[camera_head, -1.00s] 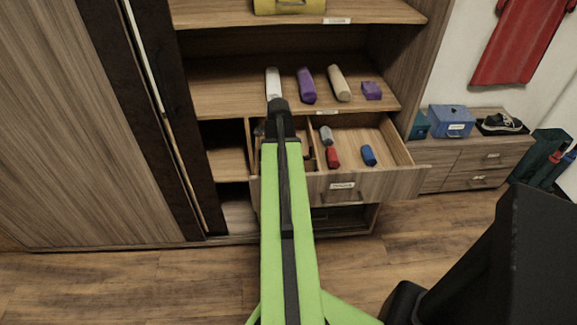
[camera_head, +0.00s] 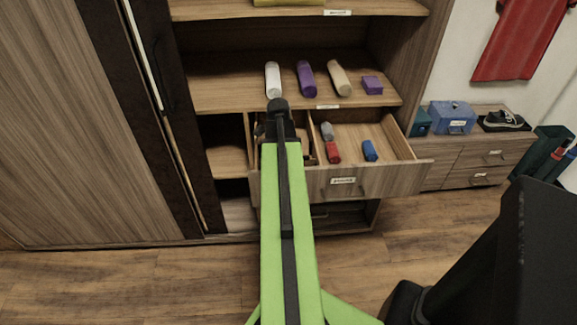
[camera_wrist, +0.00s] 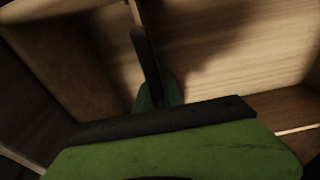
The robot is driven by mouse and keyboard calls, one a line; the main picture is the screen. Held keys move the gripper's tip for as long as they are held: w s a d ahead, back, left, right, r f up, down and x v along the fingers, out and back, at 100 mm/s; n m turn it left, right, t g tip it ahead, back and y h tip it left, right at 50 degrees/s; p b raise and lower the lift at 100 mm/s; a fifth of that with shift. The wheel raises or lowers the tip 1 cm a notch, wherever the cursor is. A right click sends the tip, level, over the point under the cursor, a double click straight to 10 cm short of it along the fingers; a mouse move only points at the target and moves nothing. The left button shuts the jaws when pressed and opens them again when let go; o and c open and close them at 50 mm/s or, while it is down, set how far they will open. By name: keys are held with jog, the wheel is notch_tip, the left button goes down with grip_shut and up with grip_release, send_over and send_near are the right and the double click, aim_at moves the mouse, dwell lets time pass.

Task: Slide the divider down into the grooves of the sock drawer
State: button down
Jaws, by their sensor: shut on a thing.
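The sock drawer (camera_head: 385,180) is pulled out of the wooden cabinet. A grey roll (camera_head: 327,131), a red roll (camera_head: 333,152) and a blue roll (camera_head: 369,151) lie in its right part. A thin upright wooden panel (camera_head: 312,137), seemingly the divider, stands just right of my arm; its seating in the grooves is hidden. My gripper (camera_wrist: 150,85) is down at the drawer's left part, shut on a thin panel that is mostly hidden. In the head view my arm covers the grip. The wrist view is dark, with wooden walls and drawer floor around the finger.
A shelf (camera_head: 230,95) above the drawer carries a white, a purple and a beige roll and a purple block (camera_head: 372,85). A tall wooden door panel (camera_head: 70,120) stands at left. A low cabinet (camera_head: 465,160) with a blue box (camera_head: 452,117) stands at right.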

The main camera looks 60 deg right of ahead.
jog(key=shift+f+b, duration=0.3)
jog(key=shift+f, duration=0.1)
jog(key=c, duration=1.4)
grip_release()
jog(key=shift+r, duration=0.1)
jog(key=shift+o, duration=0.2)
notch_tip(320, 180, up, 17)
jog(key=w+a+p, duration=0.1)
jog(key=p, duration=1.6)
jog(key=shift+w+r, duration=0.2)
jog(key=shift+w, duration=0.15)
jog(key=shift+a+f, duration=0.1)
